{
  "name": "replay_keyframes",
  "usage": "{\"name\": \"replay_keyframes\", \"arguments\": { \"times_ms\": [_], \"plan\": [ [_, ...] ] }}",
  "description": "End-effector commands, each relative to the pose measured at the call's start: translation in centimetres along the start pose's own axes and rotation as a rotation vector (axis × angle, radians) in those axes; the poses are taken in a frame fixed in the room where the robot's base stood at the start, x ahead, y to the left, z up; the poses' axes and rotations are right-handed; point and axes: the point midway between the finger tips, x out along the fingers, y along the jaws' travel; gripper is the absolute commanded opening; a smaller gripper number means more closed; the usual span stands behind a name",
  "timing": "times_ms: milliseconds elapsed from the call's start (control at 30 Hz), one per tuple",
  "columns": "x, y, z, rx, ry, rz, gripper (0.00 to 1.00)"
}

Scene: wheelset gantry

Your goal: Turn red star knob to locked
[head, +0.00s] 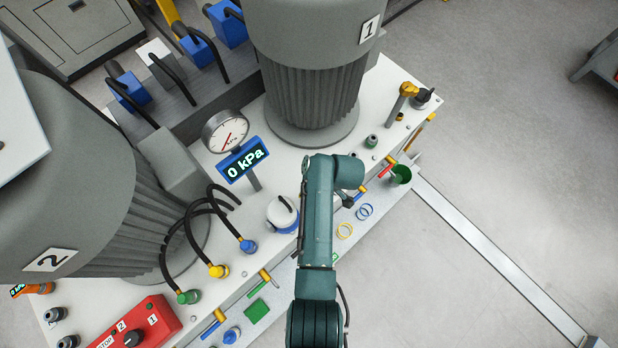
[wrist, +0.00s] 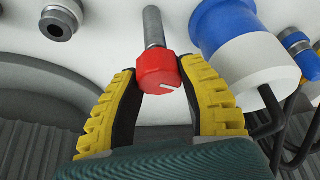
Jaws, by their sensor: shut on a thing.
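The red knob (wrist: 157,73) sits on the end of a grey metal shaft (wrist: 153,27) in the wrist view. A short white mark on its near face points to the right. My gripper (wrist: 160,80) has its yellow and black fingers on either side of the knob, shut on it near the fingertips. Whether the knob has star lobes is hard to tell, as the fingers cover its sides. In the head view my teal arm reaches over the white bench (head: 262,182), and I cannot make out the knob or the fingers there.
A blue and white cylinder (wrist: 245,55) stands close right of my right finger, with dark hoses near it. A grey round fitting (wrist: 60,22) is at upper left. In the head view, large grey motors, a gauge (head: 226,131) and a 0 kPa display (head: 243,158) stand nearby.

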Motion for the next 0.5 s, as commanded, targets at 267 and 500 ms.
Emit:
{"name": "replay_keyframes", "arguments": {
  "times_ms": [267,500],
  "plan": [
    [0.57,-0.11,0.28,-0.191,-0.001,-0.083,0.05],
    [0.46,-0.14,0.24,-0.294,-0.001,-0.125,0.05]
  ]
}}
